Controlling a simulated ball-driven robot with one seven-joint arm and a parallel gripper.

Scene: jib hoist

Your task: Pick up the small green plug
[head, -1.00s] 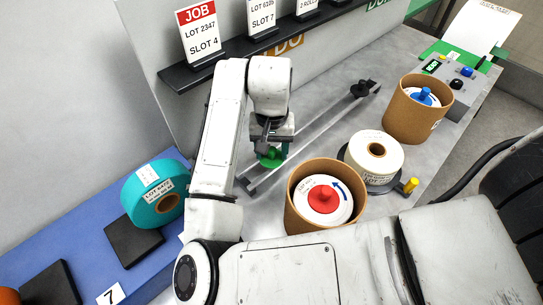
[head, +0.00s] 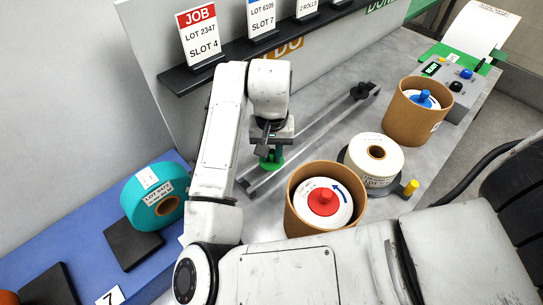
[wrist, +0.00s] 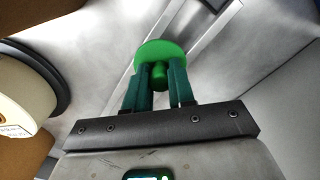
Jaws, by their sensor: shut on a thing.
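The small green plug has a flat round disc and a short stem. In the head view the green plug (head: 272,163) shows just below my gripper (head: 271,153), near the lower left end of a grey rail. In the wrist view the plug's disc (wrist: 160,52) lies beyond the fingertips, with its stem between them. My gripper (wrist: 159,82) is shut on the stem with its dark green fingers. Whether the disc touches the bench surface cannot be told.
A cardboard tub with a red knob (head: 293,212) stands right of my gripper. A white label roll (head: 377,150) sits behind it, and another tub with a blue knob (head: 405,122) is farther back. A shelf (head: 190,78) with job cards overhangs the bench's left side.

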